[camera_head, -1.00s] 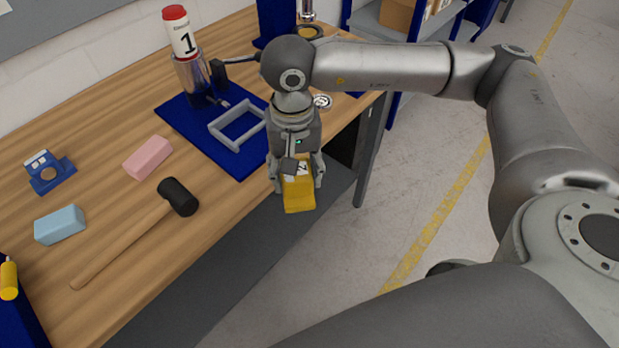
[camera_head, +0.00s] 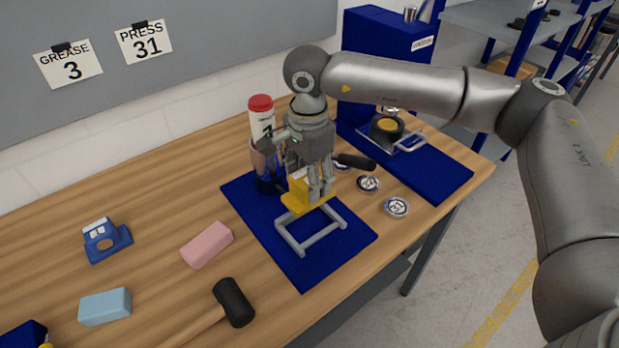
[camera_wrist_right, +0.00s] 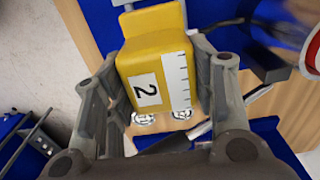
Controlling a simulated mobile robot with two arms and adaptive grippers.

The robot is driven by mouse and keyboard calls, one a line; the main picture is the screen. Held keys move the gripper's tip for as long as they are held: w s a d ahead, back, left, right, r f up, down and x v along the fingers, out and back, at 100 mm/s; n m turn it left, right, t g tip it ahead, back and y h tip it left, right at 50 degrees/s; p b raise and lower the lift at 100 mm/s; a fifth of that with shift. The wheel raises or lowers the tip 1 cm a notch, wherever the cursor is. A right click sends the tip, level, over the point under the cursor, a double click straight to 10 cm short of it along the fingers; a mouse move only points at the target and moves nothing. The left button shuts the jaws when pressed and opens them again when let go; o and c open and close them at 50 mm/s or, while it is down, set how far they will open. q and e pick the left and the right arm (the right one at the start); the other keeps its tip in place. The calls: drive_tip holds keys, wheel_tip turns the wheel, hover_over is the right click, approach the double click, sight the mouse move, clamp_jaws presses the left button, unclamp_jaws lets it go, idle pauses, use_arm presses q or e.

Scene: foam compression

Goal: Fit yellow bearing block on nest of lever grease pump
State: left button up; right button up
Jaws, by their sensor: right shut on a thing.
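The yellow bearing block (camera_head: 297,199) is in my right gripper (camera_head: 319,194), above the back-left part of a grey rectangular frame, the nest (camera_head: 322,236). Whether the block touches the frame I cannot tell. In the right wrist view the block (camera_wrist_right: 155,55) sits between the fingers, with a "2" label and a ruler scale facing the camera. The lever grease pump stands on a blue base (camera_head: 303,272); its red-capped cartridge (camera_head: 261,118) is upright behind the gripper, and its black lever handle (camera_head: 355,161) points right. The gripper hides part of the pump. My left gripper is not in view.
A black mallet (camera_head: 233,303), pink block (camera_head: 207,245), light blue block (camera_head: 105,307) and blue fixture (camera_head: 105,240) lie to the left. Round tins (camera_head: 397,207) lie right of the base. A blue press (camera_head: 385,60) stands at the back right.

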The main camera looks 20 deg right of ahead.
drive_tip(key=shift+s+f, duration=0.1)
drive_tip(key=shift+f, duration=0.3)
drive_tip(key=shift+f+b, duration=0.3)
drive_tip(key=shift+f, duration=0.25)
drive_tip(key=shift+f+b, duration=0.45)
drive_tip(key=shift+f, duration=0.7)
drive_tip(key=shift+f+b, duration=0.55)
drive_tip(key=shift+f, duration=0.15)
drive_tip(key=shift+f+b, duration=0.7)
drive_tip(key=shift+f, duration=0.1)
drive_tip(key=shift+f+b, duration=0.35)
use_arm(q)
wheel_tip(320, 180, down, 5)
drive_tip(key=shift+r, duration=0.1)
use_arm(e)
drive_tip(key=shift+f, duration=0.15)
use_arm(q)
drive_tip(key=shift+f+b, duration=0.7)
drive_tip(key=shift+b, duration=0.05)
use_arm(e)
drive_tip(key=shift+f, duration=0.6)
